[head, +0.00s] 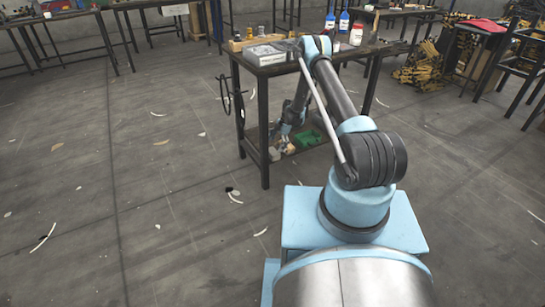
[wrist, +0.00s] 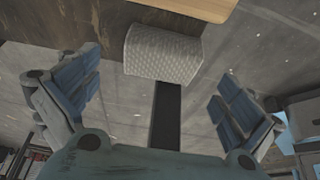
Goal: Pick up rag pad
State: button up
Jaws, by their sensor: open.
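A pale grey, quilted pad, which looks like the rag pad (wrist: 163,55), shows at the upper middle of the wrist view, close to a wooden board (wrist: 195,8). My gripper (wrist: 154,80) is open and empty, its blue-padded fingers spread to the left and right of the pad in the picture. The pad appears beyond the fingertips, and no contact shows. In the head view my gripper (head: 285,141) is low beside the dark table, near its lower shelf, small and partly hidden. I cannot single out the pad there.
The dark table (head: 264,72) carries a grey tray (head: 265,54), bottles and small items on top. A green bin (head: 307,140) sits on its lower shelf. A dark bar (wrist: 166,110) runs below the pad in the wrist view. Floor left of the table is mostly clear.

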aim_at(273, 151)
jog(key=x, duration=0.5)
jog(key=shift+s+a, duration=0.15)
jog(key=shift+s, duration=0.05)
jog(key=shift+r, duration=0.1)
jog(key=c, duration=1.1)
jog(key=shift+r, duration=0.1)
notch_tip(273, 151, up, 10)
jog(key=shift+f, duration=0.1)
